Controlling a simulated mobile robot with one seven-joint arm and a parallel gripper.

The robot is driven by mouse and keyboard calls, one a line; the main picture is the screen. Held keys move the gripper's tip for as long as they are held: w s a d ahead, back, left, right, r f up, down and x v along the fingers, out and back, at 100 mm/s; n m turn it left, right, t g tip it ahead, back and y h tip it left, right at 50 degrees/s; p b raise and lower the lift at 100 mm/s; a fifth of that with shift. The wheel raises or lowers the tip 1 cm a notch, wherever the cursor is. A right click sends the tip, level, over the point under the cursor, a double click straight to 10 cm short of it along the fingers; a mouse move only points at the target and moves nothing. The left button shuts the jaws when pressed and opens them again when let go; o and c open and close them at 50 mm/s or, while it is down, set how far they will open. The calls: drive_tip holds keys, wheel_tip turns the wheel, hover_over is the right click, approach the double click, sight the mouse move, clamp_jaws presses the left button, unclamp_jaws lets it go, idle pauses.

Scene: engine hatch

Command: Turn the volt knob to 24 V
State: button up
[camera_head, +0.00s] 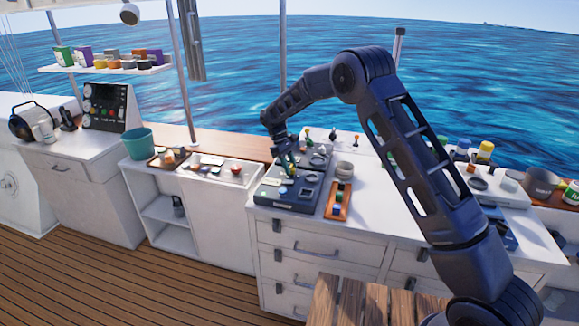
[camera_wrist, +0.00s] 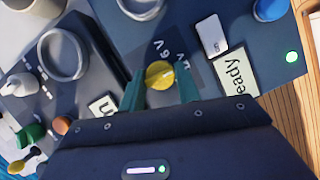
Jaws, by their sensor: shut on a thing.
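The volt knob (camera_wrist: 159,72) is a small yellow knob on a dark panel (camera_wrist: 120,35), in the upper middle of the wrist view. Rotated voltage marks show just beyond it; one looks like 6 V, and I cannot read a 24 V mark. My gripper (camera_wrist: 159,84) has its two teal fingers on either side of the knob, shut on it. In the head view my gripper (camera_head: 289,168) reaches down over the dark panel box (camera_head: 275,196) on the white counter. The knob's pointer direction cannot be told.
Round grey rings (camera_wrist: 62,55) lie on the other side. A wooden tray (camera_head: 338,205) stands right of the box.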

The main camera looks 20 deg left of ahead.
drive_tip(key=m+g, duration=0.1)
drive_tip(key=m, duration=0.1)
drive_tip(key=m+y, duration=0.1)
drive_tip(key=m, duration=0.2)
drive_tip(key=shift+w+d+m+g, duration=0.1)
drive_tip(key=shift+w+m+g, duration=0.1)
drive_tip(key=shift+m+g, duration=0.15)
drive_tip(key=m+y, duration=0.1)
drive_tip(key=m, duration=0.1)
drive_tip(key=m+g, duration=0.1)
drive_tip(key=m, duration=0.1)
drive_tip(key=shift+d+m+y, duration=0.1)
drive_tip(key=shift+m+y, duration=0.15)
drive_tip(key=shift+y, duration=0.15)
drive_tip(key=o, duration=0.9)
drive_tip(key=shift+o, duration=0.2)
drive_tip(key=v, duration=1)
drive_tip(key=shift+w+r, duration=0.2)
drive_tip(key=shift+r, duration=0.15)
